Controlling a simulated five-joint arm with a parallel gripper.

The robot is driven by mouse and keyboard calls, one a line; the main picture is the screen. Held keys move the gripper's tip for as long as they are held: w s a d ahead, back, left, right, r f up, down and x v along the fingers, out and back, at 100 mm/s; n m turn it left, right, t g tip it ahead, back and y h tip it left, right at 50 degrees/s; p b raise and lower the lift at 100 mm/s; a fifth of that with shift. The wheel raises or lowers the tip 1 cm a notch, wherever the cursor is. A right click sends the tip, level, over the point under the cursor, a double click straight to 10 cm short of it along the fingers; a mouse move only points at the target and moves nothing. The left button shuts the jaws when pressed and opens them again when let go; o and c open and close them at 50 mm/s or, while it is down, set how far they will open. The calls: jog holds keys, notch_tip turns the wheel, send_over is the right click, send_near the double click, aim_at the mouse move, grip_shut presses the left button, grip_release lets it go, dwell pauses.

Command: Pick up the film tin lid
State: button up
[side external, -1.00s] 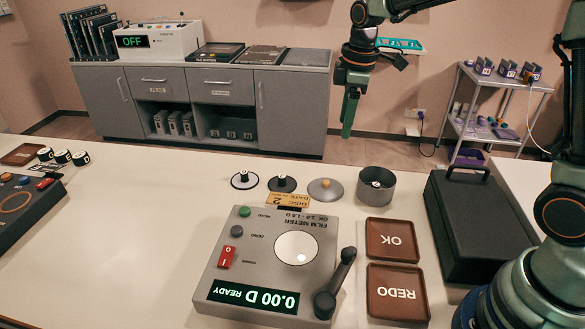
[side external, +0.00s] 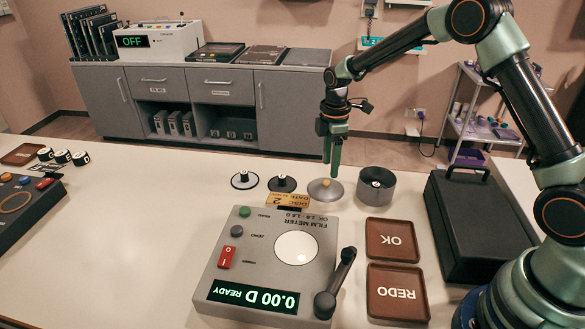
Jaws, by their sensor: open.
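The film tin lid, a grey disc with a small tan knob (side external: 321,191), lies on the table behind the film meter. My gripper (side external: 331,172) is open and points down just above and behind the lid's right side. Its green fingers overlap each other in this view, and I cannot tell whether they touch the lid. The round grey film tin (side external: 376,187) stands open to the right of the lid, with a small dark-and-white piece inside.
Two small knobbed discs (side external: 282,184) (side external: 244,180) lie left of the lid. The film meter (side external: 270,262), with its raised lever, is in front. The OK tray (side external: 392,239), REDO tray (side external: 398,292) and a black case (side external: 478,225) are at right. The left-middle table is clear.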

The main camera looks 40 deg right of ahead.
aim_at(328, 181)
jog(key=shift+w+f, duration=0.1)
jog(key=shift+f, duration=2.5)
grip_shut()
